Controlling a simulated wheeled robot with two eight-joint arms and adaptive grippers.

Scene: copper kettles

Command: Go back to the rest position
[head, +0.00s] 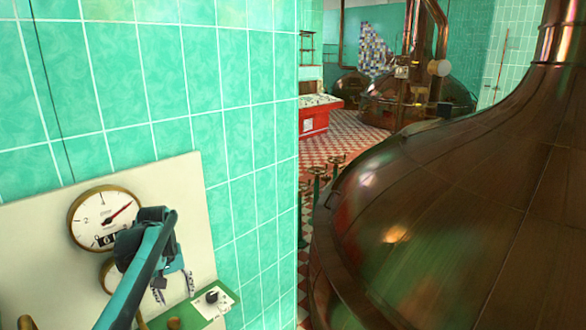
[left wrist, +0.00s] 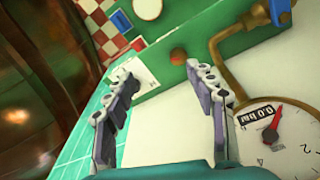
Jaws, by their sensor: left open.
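My left gripper (head: 173,286) is in front of the cream gauge panel at the lower left of the head view, with its arm coming up from the bottom edge. In the left wrist view the two fingers of my left gripper (left wrist: 160,80) stand wide apart with nothing between them. A round pressure gauge (head: 97,217) with a red needle is just left of the gripper, partly covered by it. The gauge also shows at the lower right of the left wrist view (left wrist: 285,150). My right gripper is in neither view.
A green ledge (head: 190,315) with a white card and a dark knob juts out below the panel. A green tiled wall (head: 170,90) stands behind. A large copper kettle (head: 460,200) fills the right side. A checkered floor (head: 345,140) and red cabinet (head: 314,120) lie beyond.

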